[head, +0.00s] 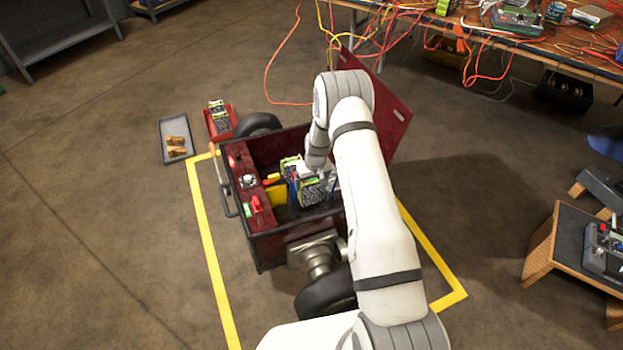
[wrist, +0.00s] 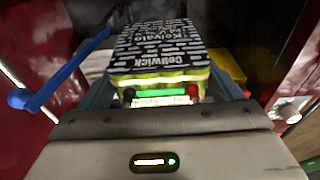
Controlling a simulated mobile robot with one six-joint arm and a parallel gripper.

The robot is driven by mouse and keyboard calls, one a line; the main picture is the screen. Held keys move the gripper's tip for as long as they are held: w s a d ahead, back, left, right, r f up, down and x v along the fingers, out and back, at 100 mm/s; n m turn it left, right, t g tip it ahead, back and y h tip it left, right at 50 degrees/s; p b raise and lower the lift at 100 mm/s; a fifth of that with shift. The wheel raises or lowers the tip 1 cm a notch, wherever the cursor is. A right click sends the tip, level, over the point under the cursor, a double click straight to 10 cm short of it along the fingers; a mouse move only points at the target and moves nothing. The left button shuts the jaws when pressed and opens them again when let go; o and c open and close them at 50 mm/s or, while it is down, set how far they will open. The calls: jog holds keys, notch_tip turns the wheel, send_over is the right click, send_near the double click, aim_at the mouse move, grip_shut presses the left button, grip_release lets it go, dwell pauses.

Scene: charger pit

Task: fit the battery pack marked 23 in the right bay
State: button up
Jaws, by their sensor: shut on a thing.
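My gripper (wrist: 168,92) is shut on a battery pack (wrist: 160,45) with a black and white patterned label reading "Cellwick" and a lime-green end. The pack has a dark and a red terminal; I cannot read a number on it. In the head view the held pack (head: 312,190) is inside the open dark red cart (head: 296,228), at its right part. My arm hides part of it. Another green-topped shape (head: 290,164) shows just behind it. The bays themselves are mostly hidden, so I cannot tell whether the held pack is seated.
A yellow block (head: 276,196) sits left of the pack inside the cart. A blue rod (wrist: 62,76) stands close at left in the wrist view. Outside, a red tray (head: 234,128) holds a pack, beside a grey tray (head: 166,128) with brass pieces. The raised lid (head: 394,128) is behind my arm.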

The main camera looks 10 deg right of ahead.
aim_at(314, 190)
notch_tip(314, 190, down, 5)
jog(key=shift+w+f+b, duration=0.1)
jog(key=shift+b, duration=1.15)
jog(key=shift+f+b, duration=0.85)
jog(key=shift+f, duration=0.3)
jog(key=shift+f+b, duration=1.35)
jog(key=shift+b, duration=0.05)
jog(key=o, duration=1.8)
jog(key=shift+o, duration=0.4)
jog(key=shift+s+f, duration=0.1)
jog(key=shift+s, duration=0.25)
jog(key=r+p, duration=0.1)
jog(key=r, duration=0.3)
jog(key=r+p, duration=0.1)
jog(key=r, duration=0.2)
jog(key=shift+s+d+p, duration=0.25)
jog(key=shift+s+p, duration=0.1)
jog(key=shift+r, duration=0.5)
